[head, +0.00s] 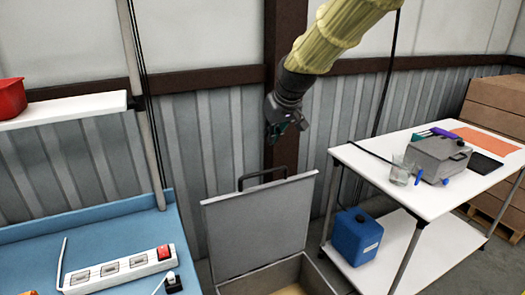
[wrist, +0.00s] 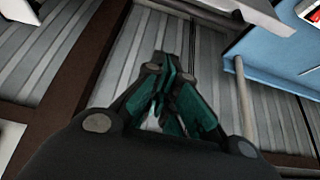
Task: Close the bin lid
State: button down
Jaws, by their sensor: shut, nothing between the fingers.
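The grey bin (head: 285,277) stands on the floor at the lower middle of the head view, its inside partly visible. Its flat grey lid (head: 258,225) stands raised, nearly upright, with a dark handle (head: 262,176) along its top edge. My gripper (head: 272,138) is above the lid and apart from it, in front of the wall. In the wrist view my gripper (wrist: 165,65) is shut with its teal-padded fingers together and nothing between them. The bin's lower part is cut off by the frame edge.
A blue bench (head: 95,240) with a power strip (head: 118,270) is at left. A white table (head: 440,185) at right bears a grey box (head: 438,158) and a glass (head: 401,171). A blue canister (head: 356,236) sits on its lower shelf. Cartons (head: 498,103) stand far right.

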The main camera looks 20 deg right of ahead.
jog(key=a+p+x, duration=0.1)
jog(key=p+x, duration=0.2)
jog(key=x, duration=0.6)
jog(key=s, duration=0.2)
jog(key=s+d+f+p, duration=0.1)
jog(key=shift+s, duration=0.35)
jog(key=shift+s+r, duration=0.1)
